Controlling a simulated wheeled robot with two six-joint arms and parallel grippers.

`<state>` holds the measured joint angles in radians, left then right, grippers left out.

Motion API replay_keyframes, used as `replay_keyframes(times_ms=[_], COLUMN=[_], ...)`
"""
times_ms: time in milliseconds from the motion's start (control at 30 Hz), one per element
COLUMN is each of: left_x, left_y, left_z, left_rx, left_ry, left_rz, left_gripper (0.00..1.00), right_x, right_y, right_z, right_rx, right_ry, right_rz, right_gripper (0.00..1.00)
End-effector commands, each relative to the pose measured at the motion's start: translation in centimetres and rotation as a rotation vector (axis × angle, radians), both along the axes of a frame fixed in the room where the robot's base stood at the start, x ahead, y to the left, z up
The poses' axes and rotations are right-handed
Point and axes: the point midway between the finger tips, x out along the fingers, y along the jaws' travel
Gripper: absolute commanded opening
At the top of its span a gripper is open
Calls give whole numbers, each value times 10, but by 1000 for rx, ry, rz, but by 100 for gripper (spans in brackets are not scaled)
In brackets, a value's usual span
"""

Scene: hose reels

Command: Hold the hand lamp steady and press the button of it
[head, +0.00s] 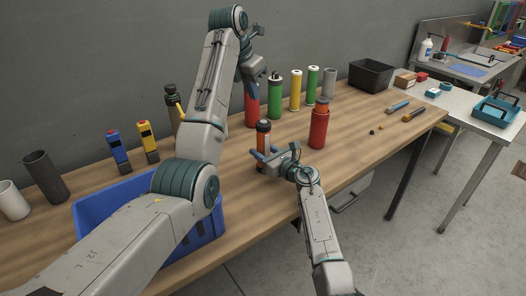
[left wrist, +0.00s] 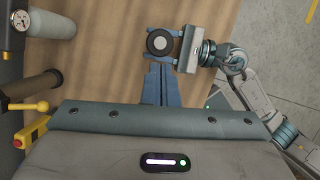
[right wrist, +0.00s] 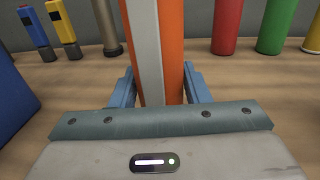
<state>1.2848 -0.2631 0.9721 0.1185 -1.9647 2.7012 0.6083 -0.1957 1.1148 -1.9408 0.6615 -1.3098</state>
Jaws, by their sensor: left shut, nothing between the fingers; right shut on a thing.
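The hand lamp (head: 263,137) is an orange cylinder with a dark top, upright above the wooden table. My right gripper (head: 264,157) is shut around its lower body. In the right wrist view the lamp's orange side with a pale strip (right wrist: 171,50) stands between the two blue fingers. In the left wrist view its round dark top (left wrist: 160,42) shows a lighter disc in the middle, seen from above. My left gripper (left wrist: 154,84) is shut and empty, its fingertips beside that top in the picture; the height gap is unclear.
A red cylinder with an orange top (head: 319,125) stands just right of the lamp. Several coloured cylinders (head: 295,90) line the back near the wall. A blue crate (head: 92,215) lies partly behind my left arm. Small tools (head: 413,115) lie at the right.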

Motion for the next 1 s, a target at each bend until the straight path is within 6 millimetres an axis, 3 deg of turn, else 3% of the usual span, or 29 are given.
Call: replay_keyframes(times_ms=[267,667,1000], left_x=[3,11,16], left_y=[-2,-11,-17], left_z=[0,2,7], left_rx=[28,190,422], left_ry=[-89,-431,-742], left_rz=[-202,-885,-1436], left_gripper=[0,0,0], right_x=[0,0,0], right_y=[0,0,0], right_z=[-1,-1,-1], right_rx=[-1,-1,-1], right_ry=[1,1,1], right_rz=[0,0,0], right_gripper=[14,14,14])
